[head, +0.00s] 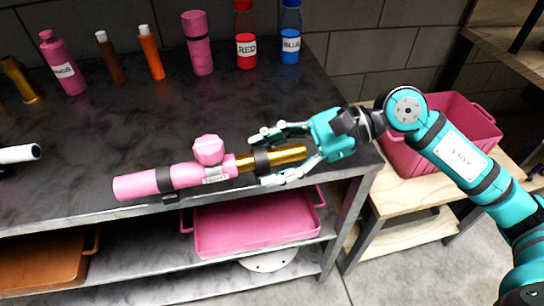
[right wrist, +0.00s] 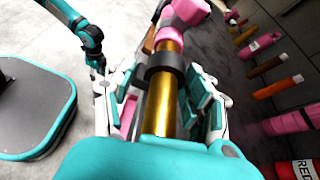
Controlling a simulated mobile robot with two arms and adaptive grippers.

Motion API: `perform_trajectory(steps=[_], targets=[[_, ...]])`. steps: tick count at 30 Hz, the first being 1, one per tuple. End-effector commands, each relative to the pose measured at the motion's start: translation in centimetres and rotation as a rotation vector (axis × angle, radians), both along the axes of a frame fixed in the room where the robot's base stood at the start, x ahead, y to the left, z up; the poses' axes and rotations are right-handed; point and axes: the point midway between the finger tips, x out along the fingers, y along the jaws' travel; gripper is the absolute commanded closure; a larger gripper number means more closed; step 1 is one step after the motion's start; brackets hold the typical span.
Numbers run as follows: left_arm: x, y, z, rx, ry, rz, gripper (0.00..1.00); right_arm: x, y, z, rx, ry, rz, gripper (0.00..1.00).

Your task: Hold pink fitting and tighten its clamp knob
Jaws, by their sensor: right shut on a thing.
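The pink fitting (head: 160,181) lies near the front edge of the dark worktop, across a black support. Its pink clamp knob (head: 208,150) stands on top near its right end, above a small label. A gold tube (head: 290,154) with a black ring (head: 262,160) runs out of the fitting's right end. My right gripper (head: 268,157) is shut on the gold tube near the ring. The right wrist view shows the tube (right wrist: 168,90) between the fingers and part of the pink fitting (right wrist: 185,14) beyond. My left arm (right wrist: 88,38) shows small there; its fingers are unclear.
Several bottles and tubes stand at the back of the worktop (head: 110,140), among them a red one (head: 246,35) and a blue one (head: 290,32). A white cylinder (head: 18,153) is at the left edge. A pink bin (head: 258,222) sits below, another (head: 440,130) at right.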

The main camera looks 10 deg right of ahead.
Motion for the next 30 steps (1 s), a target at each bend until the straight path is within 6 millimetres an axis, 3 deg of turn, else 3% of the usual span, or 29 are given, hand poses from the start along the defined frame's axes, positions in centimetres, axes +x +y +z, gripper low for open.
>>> perform_trajectory(steps=[30], targets=[[0.2, 0.1, 3.7, 0.001, -0.014, 0.004, 0.6, 5.1, -0.9, 0.1, 0.003, -0.002, 0.001, 0.89]])
